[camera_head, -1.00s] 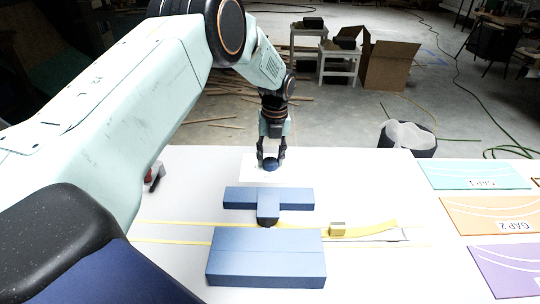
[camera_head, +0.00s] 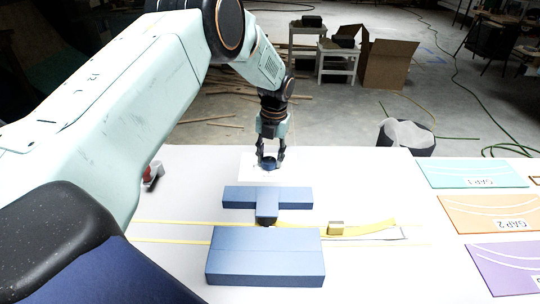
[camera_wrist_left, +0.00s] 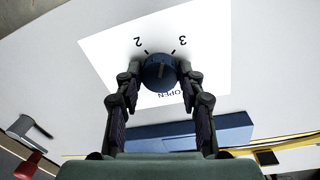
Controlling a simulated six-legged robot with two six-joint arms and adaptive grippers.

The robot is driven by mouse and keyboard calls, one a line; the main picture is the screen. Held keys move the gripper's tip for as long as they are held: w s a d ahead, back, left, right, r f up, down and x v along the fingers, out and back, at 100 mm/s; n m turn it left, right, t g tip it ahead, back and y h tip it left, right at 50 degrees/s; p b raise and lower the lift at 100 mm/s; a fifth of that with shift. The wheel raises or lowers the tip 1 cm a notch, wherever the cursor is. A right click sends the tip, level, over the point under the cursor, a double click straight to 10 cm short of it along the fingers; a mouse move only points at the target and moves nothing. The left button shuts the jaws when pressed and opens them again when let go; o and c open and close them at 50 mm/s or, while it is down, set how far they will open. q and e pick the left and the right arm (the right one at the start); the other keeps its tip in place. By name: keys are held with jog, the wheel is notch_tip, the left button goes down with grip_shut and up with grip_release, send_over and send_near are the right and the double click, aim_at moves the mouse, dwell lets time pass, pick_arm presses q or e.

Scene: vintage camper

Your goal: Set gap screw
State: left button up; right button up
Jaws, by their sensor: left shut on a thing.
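The gap screw is a dark blue round knob (camera_head: 268,163) on a white card (camera_head: 248,168). In the wrist view the knob (camera_wrist_left: 159,71) stands among the printed marks 2, 3 and OPEN on the card (camera_wrist_left: 110,55). My left gripper (camera_head: 269,158) points down with its two fingers closed on the knob's sides; they also show in the wrist view (camera_wrist_left: 158,78). The knob's pointer is too small to read. A blue bar (camera_head: 240,197) with a short tongue (camera_head: 267,206) lies in front, its tip close to a larger blue block (camera_head: 265,258). My right gripper is out of view.
Coloured GAP 1 (camera_head: 472,174), GAP 2 (camera_head: 495,215) and purple (camera_head: 510,265) panels lie at right. A red-handled item (camera_head: 151,175) lies left, partly behind my arm.

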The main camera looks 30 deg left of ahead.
aim_at(273, 160)
pick_arm(q)
jog(key=shift+s+d+f, duration=0.1)
jog(key=shift+s+f, duration=0.05)
jog(key=shift+s, duration=0.05)
jog(key=o, duration=1.2)
jog(key=shift+c, duration=0.2)
jog(key=shift+w, duration=0.1)
jog(key=shift+w+r, duration=0.1)
jog(key=shift+r, duration=0.55)
notch_tip(273, 160, up, 11)
jog(key=shift+d, duration=0.35)
jog(key=shift+f, duration=0.1)
